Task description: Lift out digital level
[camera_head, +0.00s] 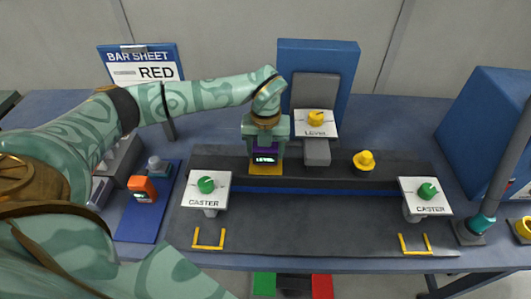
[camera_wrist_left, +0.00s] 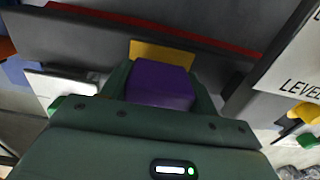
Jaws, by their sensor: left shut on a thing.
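In the left wrist view the purple block (camera_wrist_left: 160,84) sits between the green fingers (camera_wrist_left: 160,92). A yellow patch (camera_head: 265,170) shows just below and in front of the block. I cannot tell whether the block touches it. My right gripper is not in view.
White CASTER plates with green knobs stand at left (camera_head: 207,200) and right (camera_head: 424,207). A LEVEL plate (camera_head: 316,132) with a yellow knob stands close right of my gripper. A yellow knob (camera_head: 364,160) is farther right. An orange device (camera_head: 142,189) lies on a blue mat (camera_head: 137,226).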

